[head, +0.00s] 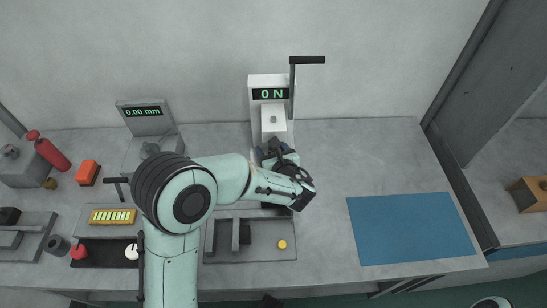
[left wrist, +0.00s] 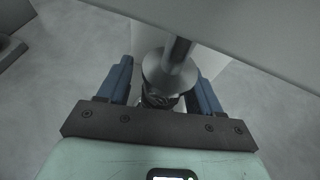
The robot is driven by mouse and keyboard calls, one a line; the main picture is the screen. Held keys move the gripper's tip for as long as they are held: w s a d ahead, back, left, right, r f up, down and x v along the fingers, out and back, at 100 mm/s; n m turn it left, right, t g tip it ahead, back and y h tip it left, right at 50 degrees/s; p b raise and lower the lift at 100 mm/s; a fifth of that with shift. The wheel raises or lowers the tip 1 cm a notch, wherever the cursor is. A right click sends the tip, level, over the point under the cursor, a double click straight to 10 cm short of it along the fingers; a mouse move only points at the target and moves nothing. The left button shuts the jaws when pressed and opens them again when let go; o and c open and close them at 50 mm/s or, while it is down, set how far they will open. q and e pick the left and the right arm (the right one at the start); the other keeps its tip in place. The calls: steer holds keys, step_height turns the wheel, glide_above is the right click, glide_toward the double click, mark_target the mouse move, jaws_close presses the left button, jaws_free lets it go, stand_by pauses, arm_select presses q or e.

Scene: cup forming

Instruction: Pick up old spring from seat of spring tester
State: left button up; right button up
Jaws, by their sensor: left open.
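The spring tester (head: 270,92) stands at the back of the bench, with a lever on its right and a display reading 0 N. My left gripper (head: 277,151) is at the tester's lower front, and my arm hides part of its base. In the left wrist view the open blue fingers (left wrist: 162,72) stand either side of a dark coiled spring (left wrist: 160,101). The spring sits under the tester's round metal press plate (left wrist: 166,76), which partly hides it. I cannot tell whether the fingers touch the spring. My right gripper is not in view.
A grey tray (head: 262,255) with a yellow disc lies in front of the tester. A blue mat (head: 410,229) is on the right, empty. A height gauge (head: 146,122) reading 0.00 mm and a yellow spring rack (head: 112,216) are left. The bench right of the tester is clear.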

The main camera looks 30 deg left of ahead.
arm_select(q)
steer(key=c, duration=1)
steer(key=shift+r, duration=0.1)
steer(key=shift+c, duration=0.2)
